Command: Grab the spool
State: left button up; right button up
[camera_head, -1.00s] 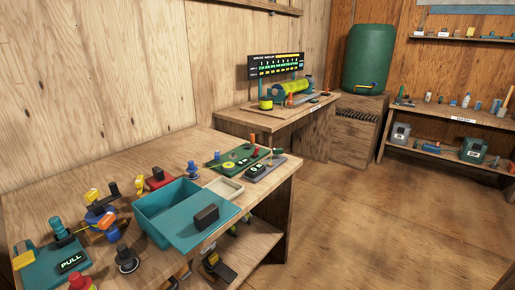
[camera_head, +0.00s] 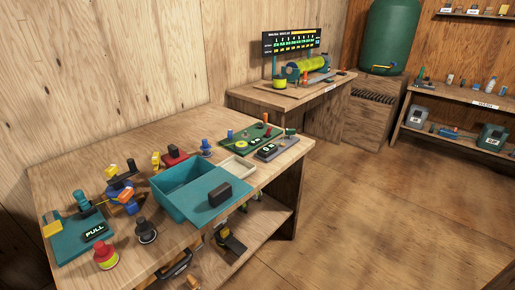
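Several spool-like things show, and I cannot tell which one the task means. A small yellow-green spool-like piece (camera_head: 279,83) stands on the far bench beside a large yellow-green cylinder (camera_head: 308,67). On the near bench, a red and yellow round piece (camera_head: 106,258) stands at the front left corner. A black knobbed piece (camera_head: 146,231) and a blue one (camera_head: 206,147) also stand on this bench. Neither of my grippers is in view.
A lower shelf (camera_head: 262,222) holds items. Open floor (camera_head: 385,215) lies to the right.

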aim_at(105, 254)
jog(key=u, duration=1.5)
jog(key=i+j+z, duration=0.15)
jog(key=j+z, duration=1.25)
